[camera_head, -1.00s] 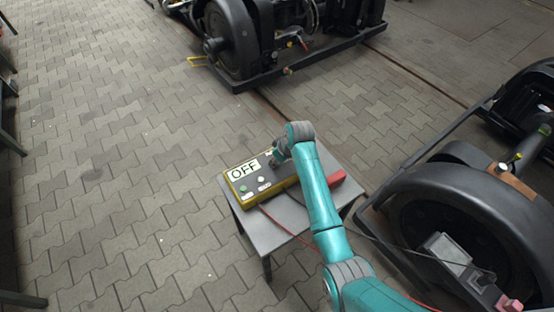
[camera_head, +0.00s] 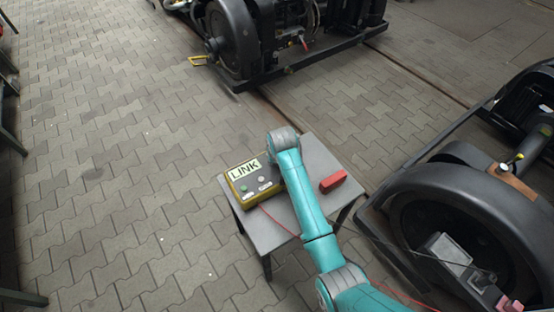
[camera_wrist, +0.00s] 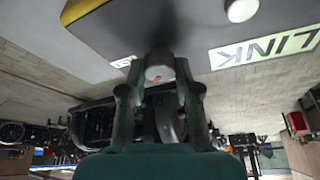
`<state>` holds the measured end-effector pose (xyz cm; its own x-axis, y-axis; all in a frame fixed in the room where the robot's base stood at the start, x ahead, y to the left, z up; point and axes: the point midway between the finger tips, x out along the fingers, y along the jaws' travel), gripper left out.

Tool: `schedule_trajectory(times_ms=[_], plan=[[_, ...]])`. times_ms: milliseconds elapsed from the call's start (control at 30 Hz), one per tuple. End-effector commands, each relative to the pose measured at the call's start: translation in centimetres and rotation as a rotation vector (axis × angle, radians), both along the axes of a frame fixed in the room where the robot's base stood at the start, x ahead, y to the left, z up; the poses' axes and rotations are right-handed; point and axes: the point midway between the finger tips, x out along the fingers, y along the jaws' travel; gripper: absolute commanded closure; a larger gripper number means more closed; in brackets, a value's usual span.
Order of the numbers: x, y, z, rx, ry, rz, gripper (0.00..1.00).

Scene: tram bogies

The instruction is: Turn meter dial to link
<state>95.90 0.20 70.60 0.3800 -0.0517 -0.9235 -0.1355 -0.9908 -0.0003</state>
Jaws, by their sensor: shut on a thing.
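The yellow-edged meter (camera_head: 252,186) lies on a small grey table, and its display (camera_head: 244,170) reads LINK. In the wrist view the meter's grey face (camera_wrist: 110,25) fills the top, with the LINK display (camera_wrist: 265,48) at the upper right. My gripper (camera_wrist: 158,85) is shut on the dial (camera_wrist: 160,68), a grey knob with a small red mark, between its two fingers. In the head view my arm hides the dial and the gripper.
The small table (camera_head: 318,160) has bare room at its right, where a red block (camera_head: 333,181) lies. A red cable (camera_head: 280,222) runs from the meter. Black bogies stand at the back (camera_head: 240,45) and at the right (camera_head: 470,215).

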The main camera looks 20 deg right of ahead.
Motion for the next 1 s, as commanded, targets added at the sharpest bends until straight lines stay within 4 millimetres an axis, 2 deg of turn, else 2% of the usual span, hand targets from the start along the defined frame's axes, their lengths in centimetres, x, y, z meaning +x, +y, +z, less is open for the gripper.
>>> schedule_trajectory(times_ms=[467, 500, 567, 600, 867, 1000], plan=[[-0.08, 0.01, -0.11, 0.0, 0.003, -0.015, 1.0], [-0.08, 0.01, -0.11, 0.0, 0.003, -0.015, 0.6], [-0.07, 0.01, -0.11, 0.0, 0.003, -0.014, 0.45], [-0.07, 0.01, -0.09, 0.0, 0.003, -0.014, 0.42], [-0.04, 0.01, -0.02, 0.0, 0.001, -0.014, 0.42], [-0.27, 0.06, 0.64, 0.0, 0.001, -0.014, 0.42]])
